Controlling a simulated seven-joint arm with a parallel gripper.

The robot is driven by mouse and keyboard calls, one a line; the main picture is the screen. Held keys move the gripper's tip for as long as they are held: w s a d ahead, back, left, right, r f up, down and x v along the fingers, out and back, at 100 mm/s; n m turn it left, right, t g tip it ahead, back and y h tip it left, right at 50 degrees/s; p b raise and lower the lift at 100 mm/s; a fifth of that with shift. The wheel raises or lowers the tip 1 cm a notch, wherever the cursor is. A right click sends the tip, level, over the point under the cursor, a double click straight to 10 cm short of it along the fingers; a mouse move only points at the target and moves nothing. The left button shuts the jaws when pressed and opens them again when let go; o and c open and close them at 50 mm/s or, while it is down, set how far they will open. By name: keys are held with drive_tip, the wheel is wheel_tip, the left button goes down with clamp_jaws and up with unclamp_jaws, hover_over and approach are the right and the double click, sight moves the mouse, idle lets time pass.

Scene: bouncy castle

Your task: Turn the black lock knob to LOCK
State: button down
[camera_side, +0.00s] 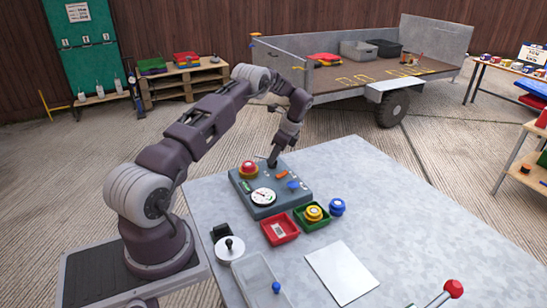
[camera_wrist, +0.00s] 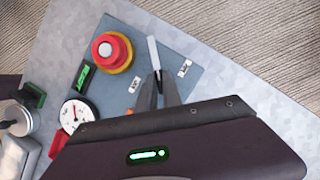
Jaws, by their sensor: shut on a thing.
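The blue-grey control box (camera_side: 262,211) stands on the grey table, with my gripper (camera_side: 273,160) pointing down at its far edge. In the wrist view my gripper's two dark fingers (camera_wrist: 158,88) are closed at the black lock knob, which they mostly hide. A pale, narrow bar (camera_wrist: 152,50) sticks out beyond the fingertips, pointing up in the picture and slightly left. One small white label (camera_wrist: 184,67) lies right of the fingers and another (camera_wrist: 134,85) lies left. Their lettering is too small to read surely.
On the box are a red mushroom button (camera_wrist: 112,52), a round white gauge (camera_wrist: 73,115) and a green display (camera_wrist: 83,76). A red tray (camera_side: 280,229), a green tray (camera_side: 311,217) and a blue knob (camera_side: 337,207) stand in front.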

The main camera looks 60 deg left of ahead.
drive_tip(key=n+g+h, duration=0.1)
drive_tip(key=n, duration=0.3)
drive_tip(key=shift+w, duration=0.15)
drive_tip(key=shift+n+h, duration=0.4)
drive_tip(key=shift+n, duration=0.2)
drive_tip(key=c, duration=1.5)
unclamp_jaws()
drive_tip(key=shift+a, duration=0.1)
wheel_tip(320, 180, up, 10)
